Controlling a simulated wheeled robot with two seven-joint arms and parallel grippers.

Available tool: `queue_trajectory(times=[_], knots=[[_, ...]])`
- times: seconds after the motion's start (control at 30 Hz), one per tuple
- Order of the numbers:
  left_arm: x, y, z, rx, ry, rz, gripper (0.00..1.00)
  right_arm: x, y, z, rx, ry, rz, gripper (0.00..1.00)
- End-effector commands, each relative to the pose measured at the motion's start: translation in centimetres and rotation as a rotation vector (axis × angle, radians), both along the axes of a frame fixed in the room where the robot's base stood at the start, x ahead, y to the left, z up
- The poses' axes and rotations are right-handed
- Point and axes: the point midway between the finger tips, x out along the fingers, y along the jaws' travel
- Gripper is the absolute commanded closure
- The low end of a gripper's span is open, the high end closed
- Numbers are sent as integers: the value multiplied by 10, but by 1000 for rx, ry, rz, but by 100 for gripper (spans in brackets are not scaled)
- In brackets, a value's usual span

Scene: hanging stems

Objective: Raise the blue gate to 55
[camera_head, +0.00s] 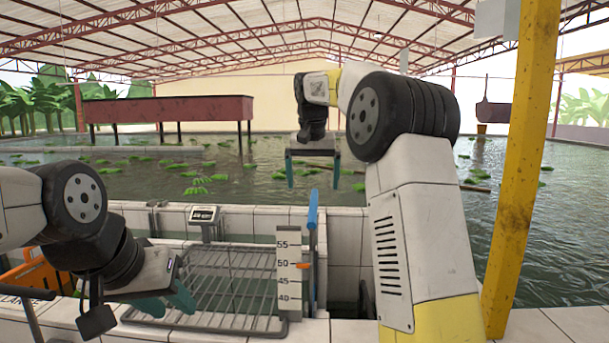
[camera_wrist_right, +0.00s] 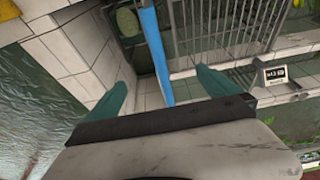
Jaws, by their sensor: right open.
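An orange pointer (camera_head: 304,265) sits level with the 50 mark. My right gripper (camera_head: 313,178) is open and empty, just above the top of the blue handle. In the right wrist view the blue handle (camera_wrist_right: 155,50) runs down between my right gripper's open fingers (camera_wrist_right: 165,88), without clear contact. My left gripper (camera_head: 168,301) is low at the left, its fingers apart and nothing seen between them.
A metal grid rack (camera_head: 230,285) lies left of the scale, with a small display (camera_head: 204,215) behind it. White tiled walls (camera_head: 345,225) edge the channel. A yellow post (camera_head: 518,170) stands at the right. Water with floating leaves (camera_head: 260,180) fills the back.

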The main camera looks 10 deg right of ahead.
Motion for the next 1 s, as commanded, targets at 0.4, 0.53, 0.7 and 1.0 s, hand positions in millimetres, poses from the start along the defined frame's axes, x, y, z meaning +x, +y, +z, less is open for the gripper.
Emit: queue_trajectory(times=[0.4,0.53,0.7,1.0], knots=[[0,0,0,0,0,0,64,17,-4,-62,1,3,0,0],[0,0,0,0,0,0,64,23,-5,-79,1,3,0,0],[0,0,0,0,0,0,64,29,-6,-96,1,0,1,0],[0,0,0,0,0,0,64,32,-7,-106,1,0,1,0]])
